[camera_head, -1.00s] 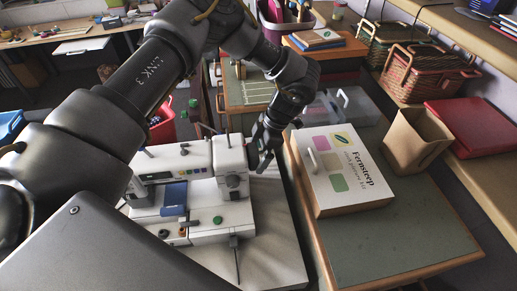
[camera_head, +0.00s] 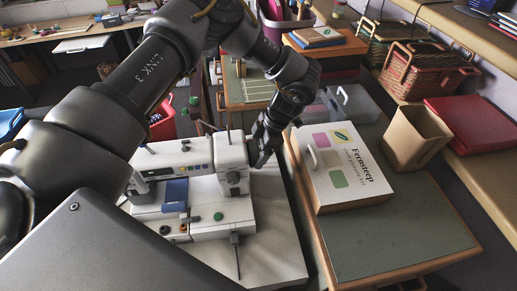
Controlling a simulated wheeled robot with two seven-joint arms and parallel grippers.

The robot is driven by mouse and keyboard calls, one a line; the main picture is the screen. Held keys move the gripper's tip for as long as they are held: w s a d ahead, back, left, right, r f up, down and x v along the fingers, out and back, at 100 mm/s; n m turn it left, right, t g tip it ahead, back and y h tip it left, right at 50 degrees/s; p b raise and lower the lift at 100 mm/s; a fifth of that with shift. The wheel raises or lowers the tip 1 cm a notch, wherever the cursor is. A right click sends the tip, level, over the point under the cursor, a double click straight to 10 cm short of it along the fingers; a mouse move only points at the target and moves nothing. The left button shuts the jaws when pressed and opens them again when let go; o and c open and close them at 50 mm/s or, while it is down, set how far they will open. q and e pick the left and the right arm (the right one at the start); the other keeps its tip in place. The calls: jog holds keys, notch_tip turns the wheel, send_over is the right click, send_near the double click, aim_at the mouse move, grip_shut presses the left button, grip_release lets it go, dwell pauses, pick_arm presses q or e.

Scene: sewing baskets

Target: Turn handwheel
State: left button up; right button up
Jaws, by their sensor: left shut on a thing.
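A white sewing machine (camera_head: 190,162) stands on a pale board in the middle of the camera_head view. It has a dark round dial on its right column and a blue part near its middle. My left gripper (camera_head: 258,158) is at the right end of the machine, fingers pointing down beside the column. It is shut on the handwheel there. The handwheel is mostly hidden behind the fingers, so its turn angle cannot be read. My right gripper is not in view.
An open brown paper bag (camera_head: 416,138), wicker baskets (camera_head: 422,75) and a red case (camera_head: 480,124) are further right. The green mat (camera_head: 400,235) is clear at the front right.

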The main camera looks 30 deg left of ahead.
pick_arm(q)
jog(key=shift+s+d+f+t+y+b, duration=0.1)
jog(key=shift+t+y+b, duration=0.15)
jog(key=shift+t+y, duration=0.25)
jog(key=shift+s+d+t+y+b, duration=0.1)
jog(key=shift+t+y+b, duration=0.2)
jog(key=shift+t, duration=0.3)
jog(key=n+t+y+b, duration=0.1)
jog(key=t+y, duration=0.1)
jog(key=t+y+b, duration=0.1)
jog(key=t, duration=0.1)
jog(key=shift+s+d+n+y+b, duration=0.1)
jog(key=shift+s+n+y+b, duration=0.05)
jog(key=shift+n+y+b, duration=0.25)
jog(key=o, duration=1)
jog(key=shift+s, duration=0.1)
jog(key=shift+b+v, duration=1.1)
jog(key=shift+v, duration=4.3)
jog(key=shift+s+f, duration=0.15)
